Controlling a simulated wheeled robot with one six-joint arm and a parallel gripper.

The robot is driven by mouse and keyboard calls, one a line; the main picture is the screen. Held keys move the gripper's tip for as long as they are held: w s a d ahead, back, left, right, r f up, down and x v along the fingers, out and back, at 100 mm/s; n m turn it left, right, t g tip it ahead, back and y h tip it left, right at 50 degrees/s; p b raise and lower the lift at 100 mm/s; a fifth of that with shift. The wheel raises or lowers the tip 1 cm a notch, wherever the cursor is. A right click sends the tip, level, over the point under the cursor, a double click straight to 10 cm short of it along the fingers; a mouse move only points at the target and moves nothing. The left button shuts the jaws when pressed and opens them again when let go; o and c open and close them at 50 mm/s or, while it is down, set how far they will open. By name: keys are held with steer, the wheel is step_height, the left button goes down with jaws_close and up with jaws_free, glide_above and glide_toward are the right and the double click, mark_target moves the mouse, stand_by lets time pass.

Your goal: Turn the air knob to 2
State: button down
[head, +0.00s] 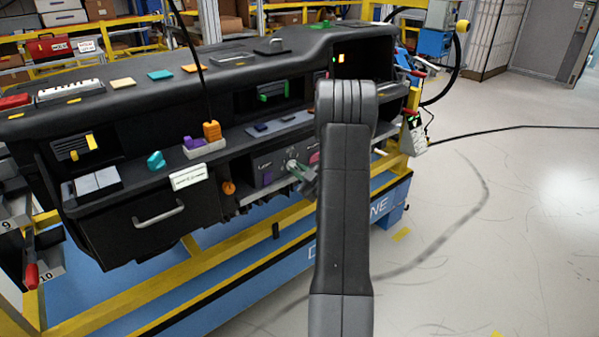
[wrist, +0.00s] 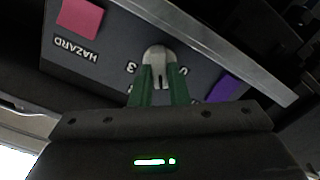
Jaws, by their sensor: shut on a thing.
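The air knob (wrist: 157,55) is a pale grey knob on the dark grey switch panel. It is in the upper middle of the wrist view. My gripper (wrist: 159,80) has two green fingers, one on each side of the knob, and is shut on it. The panel appears upside down in the wrist view. A "3" shows left of the knob and part of another mark to its right; the fingers hide other marks. In the head view, the knob (head: 291,164) shows small on the panel's front, with my green fingertips at its lower right.
In the wrist view, a pink HAZARD button (wrist: 80,17) is left of the knob and a purple button (wrist: 226,88) is at right. In the head view, a drawer with a grey handle (head: 158,215) is left of the panel. Open floor (head: 480,220) lies at right.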

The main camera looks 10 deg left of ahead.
steer(key=shift+f, duration=0.1)
steer(key=m+b, duration=0.1)
steer(key=m, duration=0.2)
steer(key=shift+b, duration=0.4)
steer(key=shift+w+m+b, duration=0.1)
steer(key=shift+m+b, duration=0.25)
steer(key=shift+m, duration=1.55)
steer(key=c, duration=1.4)
jaws_free()
steer(key=shift+d, duration=0.1)
steer(key=v, duration=1.4)
steer(key=shift+b, duration=0.35)
